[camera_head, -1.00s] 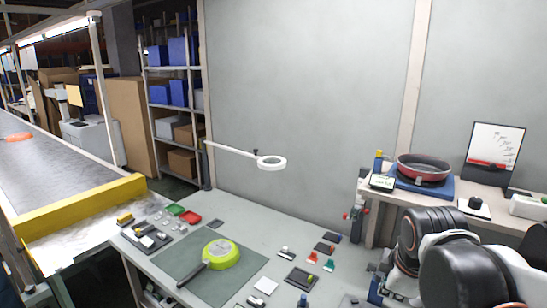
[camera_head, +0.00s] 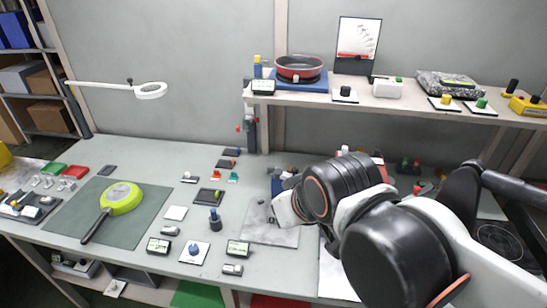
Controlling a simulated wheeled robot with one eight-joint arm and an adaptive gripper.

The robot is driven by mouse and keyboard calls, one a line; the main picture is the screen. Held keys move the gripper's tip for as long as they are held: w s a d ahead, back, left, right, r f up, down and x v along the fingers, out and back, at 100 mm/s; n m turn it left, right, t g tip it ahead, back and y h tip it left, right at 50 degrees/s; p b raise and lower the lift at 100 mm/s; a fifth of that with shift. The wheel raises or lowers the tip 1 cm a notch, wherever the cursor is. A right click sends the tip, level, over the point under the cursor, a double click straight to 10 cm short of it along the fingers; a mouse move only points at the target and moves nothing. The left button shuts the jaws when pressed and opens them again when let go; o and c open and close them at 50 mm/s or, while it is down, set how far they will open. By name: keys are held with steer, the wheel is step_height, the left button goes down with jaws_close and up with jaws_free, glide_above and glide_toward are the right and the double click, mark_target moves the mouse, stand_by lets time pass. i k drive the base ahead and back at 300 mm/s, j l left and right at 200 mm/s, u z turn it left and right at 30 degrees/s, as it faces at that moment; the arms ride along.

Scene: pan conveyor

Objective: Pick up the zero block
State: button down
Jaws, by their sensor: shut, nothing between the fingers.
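No object in the head view is clearly marked as the zero block, and I cannot tell which small piece it is. Small pieces on the grey bench (camera_head: 130,250) include a flat white square block (camera_head: 176,213), a white plate with a blue knob (camera_head: 194,253), a small grey block (camera_head: 170,230) and a dark plate with a small yellow-green part (camera_head: 209,197). My arm's large black joints and pale links fill the lower right, over the bench's right part. My gripper's fingers do not show, and some of the bench behind the arm is hidden.
A green pan (camera_head: 121,197) lies on a dark green mat (camera_head: 68,222) at left. A raised shelf (camera_head: 368,105) holds a red pan (camera_head: 300,66).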

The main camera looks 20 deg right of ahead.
mark_target(271, 218)
steer(key=i+j+z, duration=0.1)
steer(key=j+z, duration=0.2)
steer(key=z, duration=0.15)
steer(key=j+z, duration=0.3)
steer(key=z, duration=0.15)
steer(key=j+z, duration=0.1)
steer(key=j, duration=0.6)
steer(key=j+z, duration=0.15)
steer(key=j, duration=0.55)
steer(key=k+j+z, duration=0.1)
steer(key=j, duration=1.3)
